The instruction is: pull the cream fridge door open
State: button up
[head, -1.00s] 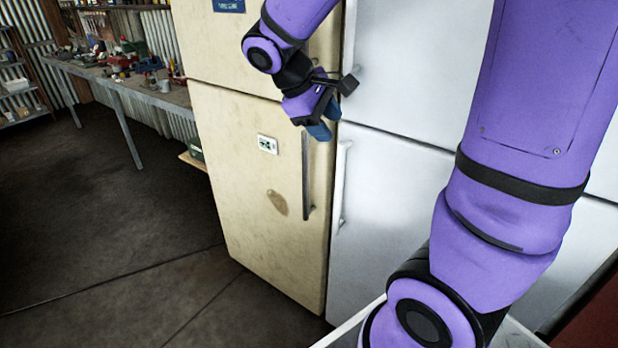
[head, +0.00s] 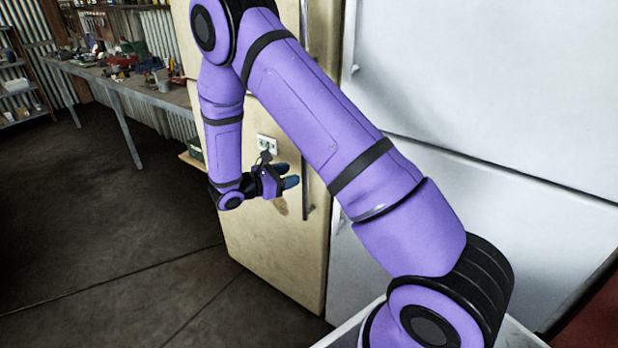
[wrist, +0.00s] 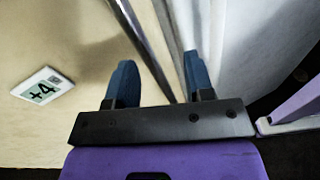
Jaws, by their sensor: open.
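The cream fridge's lower door (head: 262,245) looks shut in the head view, its upper edge hidden behind my arm. Its dark vertical bar handle (head: 307,200) runs along the right edge, partly covered by my arm. My gripper (head: 290,176) is open, with blue fingers pointing right toward the handle, just left of it in that view. In the wrist view the handle (wrist: 143,42) runs slanted between the two open fingers, which stand apart from each other. I cannot tell how deep the handle lies between them. The cream door face (wrist: 50,45) fills the left side there.
A white fridge (head: 480,100) stands close on the right. A small digit display or magnet (head: 266,143) is on the cream door. A cluttered workbench (head: 150,95) stands at the back left. The dark floor (head: 110,230) in front of it is clear.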

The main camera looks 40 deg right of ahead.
aim_at(303, 180)
notch_tip(303, 180, down, 6)
jog(key=w+f+n+t+h, duration=0.1)
jog(key=w+n+t, duration=0.1)
jog(key=n+t, duration=0.1)
jog(key=d, duration=0.6)
jog(key=w+d, duration=0.1)
jog(key=d, duration=0.2)
jog(key=shift+d+r, duration=0.25)
jog(key=shift+d, duration=0.1)
jog(key=shift+w, duration=0.1)
grip_shut()
